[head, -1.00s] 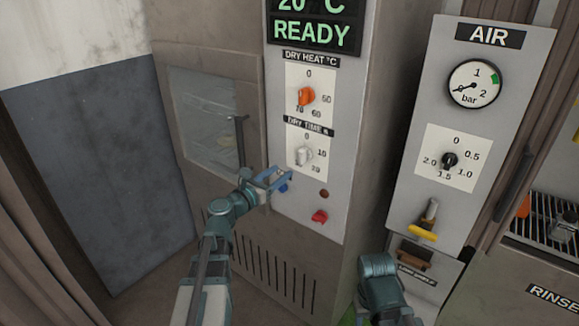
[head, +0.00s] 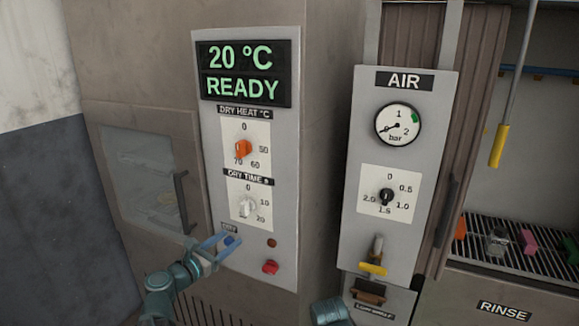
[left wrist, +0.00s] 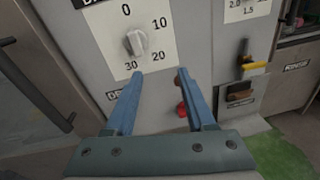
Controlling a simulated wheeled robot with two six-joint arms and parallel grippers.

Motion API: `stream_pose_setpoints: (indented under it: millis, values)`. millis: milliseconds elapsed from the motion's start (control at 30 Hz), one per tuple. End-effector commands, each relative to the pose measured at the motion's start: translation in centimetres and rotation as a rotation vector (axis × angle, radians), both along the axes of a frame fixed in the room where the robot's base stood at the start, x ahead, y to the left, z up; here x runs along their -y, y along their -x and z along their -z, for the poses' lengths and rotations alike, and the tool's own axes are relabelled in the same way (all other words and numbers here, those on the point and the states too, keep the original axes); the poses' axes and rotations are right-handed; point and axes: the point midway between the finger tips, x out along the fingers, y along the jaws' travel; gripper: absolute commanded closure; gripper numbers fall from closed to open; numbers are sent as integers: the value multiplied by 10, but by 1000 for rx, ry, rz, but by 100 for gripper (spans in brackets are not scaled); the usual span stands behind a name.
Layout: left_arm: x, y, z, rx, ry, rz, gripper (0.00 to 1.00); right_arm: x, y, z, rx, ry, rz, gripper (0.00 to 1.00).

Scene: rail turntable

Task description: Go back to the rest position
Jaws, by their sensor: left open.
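My left gripper (head: 229,239) is in front of the lower part of the dryer's control panel (head: 215,150). In the left wrist view its two blue fingers (left wrist: 160,82) are apart with nothing between them. They point at the panel below the white dry time knob (left wrist: 134,42).
The display (head: 243,73) reads 20 °C and READY. An orange heat knob (head: 241,149) and a red button (head: 270,267) are on the panel. A door with a dark handle (head: 181,203) is left. The air panel (head: 350,200) and a rinse rack (head: 480,235) stand right.

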Motion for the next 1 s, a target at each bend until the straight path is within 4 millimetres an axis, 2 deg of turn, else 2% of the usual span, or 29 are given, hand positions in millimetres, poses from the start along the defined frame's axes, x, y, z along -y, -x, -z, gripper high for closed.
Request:
stream_pose_setpoints:
  millis: [33, 133, 200, 300, 400, 533, 600, 700, 833, 1000]
  values:
    - [28, 4, 8, 0, -111, 75, 45, 0, 0, -3, 0, 0, 0, 50]
    - [90, 21, 37, 18, -416, 282, 45, 0, 0, -7, 0, 0, 0, 50]
    - [131, 42, 62, 48, -654, 462, 45, 0, 0, -10, 0, 0, 0, 50]
    - [178, 81, 101, 118, -1000, 766, 45, 0, 0, -14, 0, 0, 0, 50]
    - [204, 124, 136, 213, -1317, 1097, 45, 0, 0, -19, 0, 0, 0, 50]
    - [209, 174, 166, 343, -1636, 1528, 45, 0, 0, -23, 0, 0, 0, 50]
    - [204, 194, 174, 402, -1756, 1735, 45, 0, 0, -25, 0, 0, 0, 50]
    - [194, 214, 177, 466, -1868, 1979, 45, 0, 0, -28, 0, 0, 0, 50]
    - [184, 227, 176, 508, -1936, 2181, 45, 0, 0, -29, 0, 0, 0, 50]
    - [179, 231, 175, 522, -1959, 2266, 45, 0, 0, -29, 0, 0, 0, 50]
